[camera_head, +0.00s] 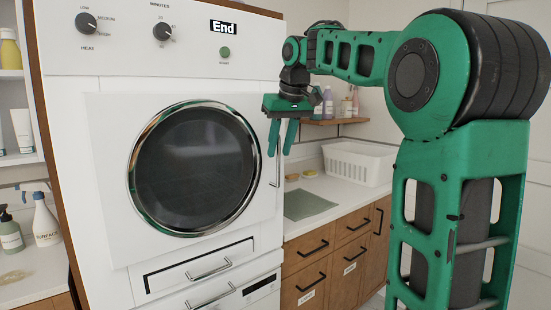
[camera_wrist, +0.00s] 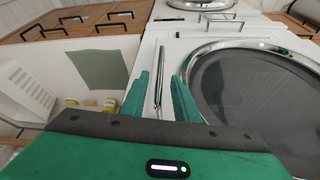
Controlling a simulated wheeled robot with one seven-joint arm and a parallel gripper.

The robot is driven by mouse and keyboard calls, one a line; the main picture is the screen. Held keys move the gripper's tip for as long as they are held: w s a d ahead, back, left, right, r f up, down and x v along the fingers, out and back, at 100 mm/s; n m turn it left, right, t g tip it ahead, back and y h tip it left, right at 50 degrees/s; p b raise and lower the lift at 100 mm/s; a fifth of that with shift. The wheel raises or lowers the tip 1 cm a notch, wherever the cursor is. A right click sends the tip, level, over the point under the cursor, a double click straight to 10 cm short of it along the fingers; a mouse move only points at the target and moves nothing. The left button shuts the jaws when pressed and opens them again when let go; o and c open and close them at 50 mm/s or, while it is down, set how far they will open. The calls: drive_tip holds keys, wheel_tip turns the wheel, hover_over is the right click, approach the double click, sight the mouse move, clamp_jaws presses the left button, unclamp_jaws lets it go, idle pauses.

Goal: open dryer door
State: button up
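The white dryer (camera_head: 160,80) fills the left half of the head view. Its door (camera_head: 110,170) has a large round dark window with a chrome ring and looks shut. A thin vertical chrome handle (camera_head: 278,166) is at the door's right edge. My gripper (camera_head: 280,154) points down in front of that edge, open, with its fingertips near the handle's upper part. In the wrist view the handle (camera_wrist: 158,88) appears between the two green fingers of my gripper (camera_wrist: 160,74), with gaps on both sides. I cannot tell whether the fingers reach around it in depth.
A counter (camera_head: 335,192) with a green cloth (camera_head: 310,203) and a white basket (camera_head: 358,162) stands right of the dryer, above wooden drawers (camera_head: 315,262). A small shelf with bottles (camera_head: 328,103) is behind my arm. Shelves and bottles (camera_head: 44,222) are at the left.

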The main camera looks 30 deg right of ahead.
sight(279, 151)
drive_tip(key=shift+x, duration=1.55)
clamp_jaws()
drive_tip(key=shift+s, duration=0.1)
